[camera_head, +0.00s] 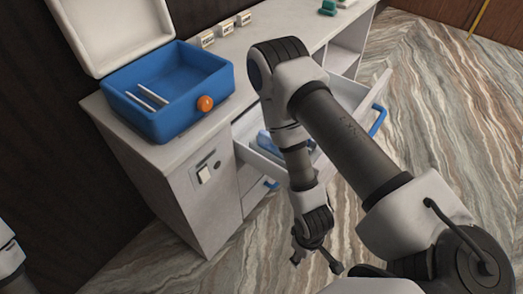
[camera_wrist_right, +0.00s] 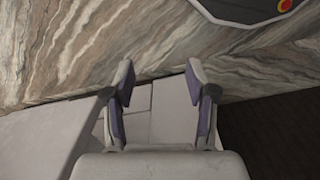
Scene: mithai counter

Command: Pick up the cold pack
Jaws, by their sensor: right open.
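An open drawer (camera_head: 246,154) under the counter holds a blue item (camera_head: 267,141), perhaps the cold pack. My right arm crosses in front of the drawer and hides part of what lies inside. My right gripper (camera_head: 316,263) hangs below and in front of the drawer, apart from it. In the right wrist view its two fingers (camera_wrist_right: 160,70) are spread with nothing between them. The blue item cannot be made out in that view. My left gripper is not visible; only part of my left arm shows at the left edge.
A blue box (camera_head: 219,95) with a raised white lid (camera_head: 110,30), an orange knob (camera_head: 205,103) and white strips inside stands on the counter (camera_head: 160,150). Small labelled blocks (camera_head: 206,39) and a green object (camera_head: 328,7) stand farther along. The marbled floor (camera_head: 440,90) at right is clear.

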